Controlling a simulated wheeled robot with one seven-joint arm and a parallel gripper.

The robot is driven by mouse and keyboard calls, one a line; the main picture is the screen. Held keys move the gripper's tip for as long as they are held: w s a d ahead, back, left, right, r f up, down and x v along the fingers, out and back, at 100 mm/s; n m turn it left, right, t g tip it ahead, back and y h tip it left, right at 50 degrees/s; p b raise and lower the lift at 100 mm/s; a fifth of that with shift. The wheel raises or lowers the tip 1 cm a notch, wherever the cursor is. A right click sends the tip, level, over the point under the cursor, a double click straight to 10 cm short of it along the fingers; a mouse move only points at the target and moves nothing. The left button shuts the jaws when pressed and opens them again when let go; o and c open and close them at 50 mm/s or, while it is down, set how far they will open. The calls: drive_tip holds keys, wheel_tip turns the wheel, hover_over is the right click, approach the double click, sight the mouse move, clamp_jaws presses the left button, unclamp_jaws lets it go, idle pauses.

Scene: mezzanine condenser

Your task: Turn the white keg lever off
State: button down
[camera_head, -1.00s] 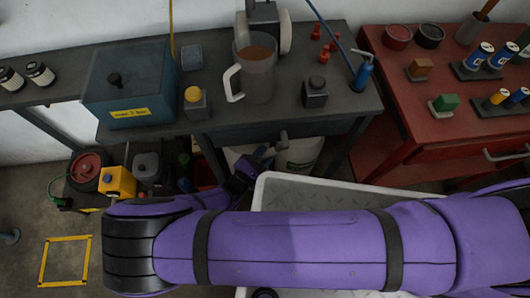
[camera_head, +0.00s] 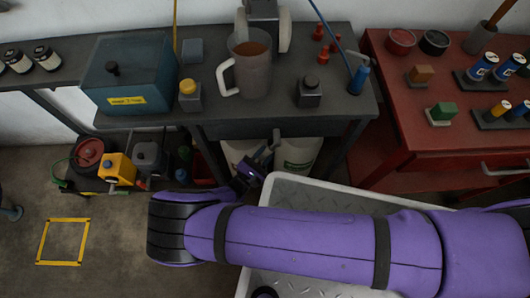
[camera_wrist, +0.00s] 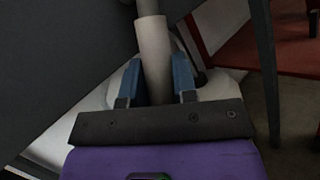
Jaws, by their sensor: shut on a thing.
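Two white kegs stand under the dark workbench in the head view, one partly hidden behind my gripper (camera_head: 257,163) and one with a green label (camera_head: 299,154). In the wrist view a pale cylindrical lever (camera_wrist: 153,52) runs between the blue fingers of my gripper (camera_wrist: 157,76). The fingers are shut on it, one on each side. The white keg top (camera_wrist: 215,84) shows behind the fingers. The lever's lower end is hidden by the gripper body.
The dark bench (camera_head: 330,118) above carries a teal box (camera_head: 128,72) and a mug (camera_head: 250,75). A bench leg (camera_wrist: 264,70) stands close to the right in the wrist view. A grey tray (camera_head: 300,200) lies by my arm. A red bench (camera_head: 450,140) stands at right.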

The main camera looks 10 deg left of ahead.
drive_tip(key=shift+w+d+f+n+t+y, duration=0.15)
drive_tip(key=shift+d+n+t+y, duration=0.2)
drive_tip(key=shift+d+n+t, duration=0.5)
drive_tip(key=shift+w+d+f+n+t+y, duration=0.15)
drive_tip(key=shift+d+n+t+y, duration=0.3)
drive_tip(key=shift+n, duration=0.7)
drive_tip(key=shift+w+d+f+n+t+y, duration=0.15)
drive_tip(key=shift+d+n+t+y, duration=0.25)
drive_tip(key=shift+n+t, duration=0.5)
drive_tip(key=shift+d+n, duration=0.1)
drive_tip(key=shift+n, duration=0.2)
drive_tip(key=c, duration=1.2)
unclamp_jaws()
